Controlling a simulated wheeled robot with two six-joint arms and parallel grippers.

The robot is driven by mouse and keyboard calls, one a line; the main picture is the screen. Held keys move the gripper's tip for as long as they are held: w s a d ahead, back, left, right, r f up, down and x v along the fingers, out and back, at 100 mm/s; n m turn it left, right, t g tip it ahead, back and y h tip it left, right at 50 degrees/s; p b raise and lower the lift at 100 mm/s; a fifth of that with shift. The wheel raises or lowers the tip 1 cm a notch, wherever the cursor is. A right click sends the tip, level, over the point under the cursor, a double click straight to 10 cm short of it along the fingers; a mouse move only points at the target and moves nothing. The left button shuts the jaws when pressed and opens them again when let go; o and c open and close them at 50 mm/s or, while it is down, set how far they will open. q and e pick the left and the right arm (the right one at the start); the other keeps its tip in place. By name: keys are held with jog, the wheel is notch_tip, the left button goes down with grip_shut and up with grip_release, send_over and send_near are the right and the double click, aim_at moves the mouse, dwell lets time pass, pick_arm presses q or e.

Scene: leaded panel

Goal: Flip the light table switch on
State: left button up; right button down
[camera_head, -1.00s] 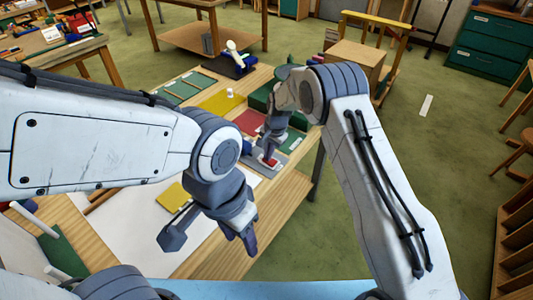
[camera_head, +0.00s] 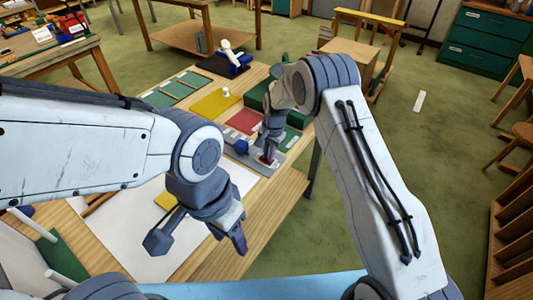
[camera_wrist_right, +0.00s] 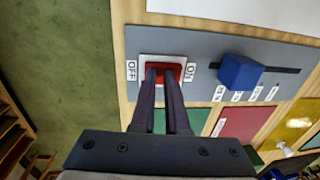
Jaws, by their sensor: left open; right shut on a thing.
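The red rocker switch (camera_wrist_right: 157,67) sits in a white plate on a grey panel (camera_wrist_right: 205,45), between an OFF label (camera_wrist_right: 131,70) and an ON label (camera_wrist_right: 190,71). My right gripper (camera_wrist_right: 164,74) is shut on the switch, with its narrow fingers pointing down onto it and covering part of it. Which way the rocker is tilted I cannot tell. In the head view the right gripper (camera_head: 269,157) is at the panel on the bench's right side. My left gripper (camera_head: 198,240) is open and empty above the white surface (camera_head: 120,225).
A blue slider knob (camera_wrist_right: 240,72) stands on the grey panel beside the switch. Red (camera_head: 243,121), yellow (camera_head: 215,102) and green (camera_head: 178,90) sheets lie farther back. A yellow piece (camera_head: 166,200) lies near the left gripper. Green floor lies beyond the bench's right edge.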

jog(key=shift+s+d+f, duration=0.15)
jog(key=shift+s+f, duration=0.05)
jog(key=shift+s, duration=0.05)
pick_arm(q)
notch_tip(320, 180, up, 9)
jog(key=p, duration=0.9)
pick_arm(e)
notch_tip(320, 180, up, 14)
jog(key=d, duration=0.1)
jog(key=shift+s+r, duration=0.15)
jog(key=shift+s, duration=0.15)
